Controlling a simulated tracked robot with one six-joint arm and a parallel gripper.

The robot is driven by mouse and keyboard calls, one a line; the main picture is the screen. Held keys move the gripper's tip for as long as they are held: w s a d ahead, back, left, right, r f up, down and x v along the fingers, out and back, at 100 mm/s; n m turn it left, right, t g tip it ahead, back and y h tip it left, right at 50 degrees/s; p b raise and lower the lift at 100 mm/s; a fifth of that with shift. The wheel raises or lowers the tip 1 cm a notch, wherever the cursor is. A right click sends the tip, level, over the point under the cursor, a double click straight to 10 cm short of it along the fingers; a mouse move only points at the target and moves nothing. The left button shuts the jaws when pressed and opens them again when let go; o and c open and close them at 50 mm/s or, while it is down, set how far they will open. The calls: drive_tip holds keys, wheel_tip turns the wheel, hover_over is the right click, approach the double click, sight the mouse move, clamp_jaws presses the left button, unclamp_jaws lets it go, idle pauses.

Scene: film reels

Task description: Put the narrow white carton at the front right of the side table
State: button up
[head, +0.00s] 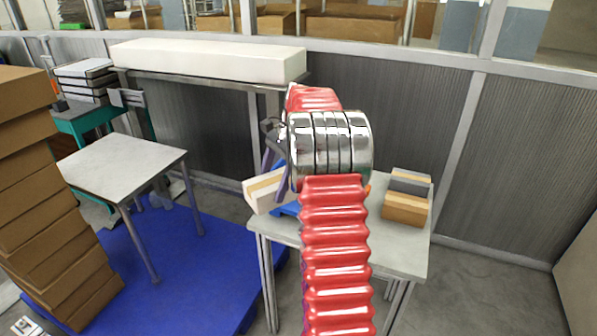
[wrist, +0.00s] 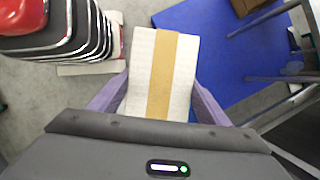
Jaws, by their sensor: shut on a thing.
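The narrow white carton (head: 259,196) has a tan band along it. In the wrist view the carton (wrist: 184,75) lies between my two purple fingers, which press on its sides. My gripper (head: 274,178) is shut on it and shows partly behind my red arm; it also shows in the wrist view (wrist: 160,88). The carton is held in the air, with blue mat and grey floor beneath it in the wrist view. One pale-topped table (head: 125,163) stands empty at the left. Another pale-topped table (head: 395,250) stands at the centre right. I cannot tell which is the side table.
A brown box with a grey band (head: 404,208) sits on the centre-right table. A tall stack of brown cartons (head: 45,220) stands at the left. A long white box (head: 210,62) lies on a shelf behind. A blue mat (head: 205,255) covers the floor between the tables.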

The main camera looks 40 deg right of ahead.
drive_tip(key=w+a+f+n+g+h, duration=0.1)
drive_tip(key=a+f+n, duration=0.4)
drive_tip(key=a+n, duration=0.5)
drive_tip(key=w+a+f+n+g+h, duration=0.1)
drive_tip(key=a+f+n+g+h, duration=0.2)
drive_tip(key=a+n, duration=0.7)
drive_tip(key=a+f+g, duration=0.1)
drive_tip(key=a, duration=1.1)
drive_tip(key=shift+w+a+f, duration=0.2)
drive_tip(key=shift+f, duration=0.2)
drive_tip(key=shift+s, duration=0.15)
